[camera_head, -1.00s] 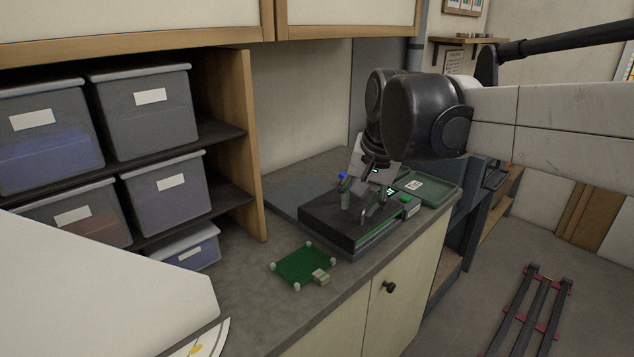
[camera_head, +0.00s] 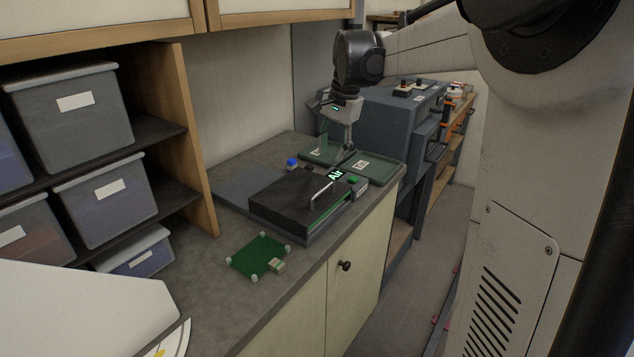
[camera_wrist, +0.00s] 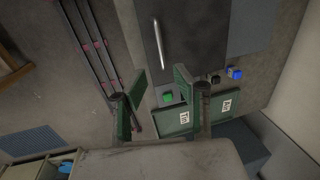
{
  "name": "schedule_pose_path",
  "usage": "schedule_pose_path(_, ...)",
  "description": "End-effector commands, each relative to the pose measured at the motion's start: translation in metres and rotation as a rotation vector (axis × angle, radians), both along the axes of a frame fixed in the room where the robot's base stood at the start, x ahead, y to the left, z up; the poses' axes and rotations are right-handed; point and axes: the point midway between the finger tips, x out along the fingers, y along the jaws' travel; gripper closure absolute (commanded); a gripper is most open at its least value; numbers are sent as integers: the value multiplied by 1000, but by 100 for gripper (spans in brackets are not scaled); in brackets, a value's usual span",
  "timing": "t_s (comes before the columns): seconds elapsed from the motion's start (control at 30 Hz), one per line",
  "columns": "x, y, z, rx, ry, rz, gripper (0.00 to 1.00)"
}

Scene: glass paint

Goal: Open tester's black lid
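The tester (camera_head: 322,226) is a flat box on the counter with its black lid (camera_head: 285,196) lying closed over it. A silver bar handle (camera_head: 319,193) stands on the lid near its right side. The lid (camera_wrist: 185,35) and handle (camera_wrist: 158,42) also show at the top of the wrist view. My gripper (camera_head: 335,145) is beyond the tester, above the green trays, apart from the handle. In the wrist view my gripper (camera_wrist: 162,86) has its two green-padded fingers spread, with nothing between them.
Two green labelled trays (camera_head: 374,169) lie behind the tester. Green (camera_head: 354,179) and blue (camera_head: 292,162) buttons are near it. A green circuit board (camera_head: 257,256) lies in front. A shelf with grey bins (camera_head: 75,115) stands left. The floor is right of the counter.

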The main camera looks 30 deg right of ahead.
Motion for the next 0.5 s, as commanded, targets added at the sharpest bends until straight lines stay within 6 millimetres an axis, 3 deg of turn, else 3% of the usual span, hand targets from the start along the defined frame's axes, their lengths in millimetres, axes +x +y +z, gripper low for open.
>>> schedule_pose_path(0.5,16,8,-90,0,0,1,72)
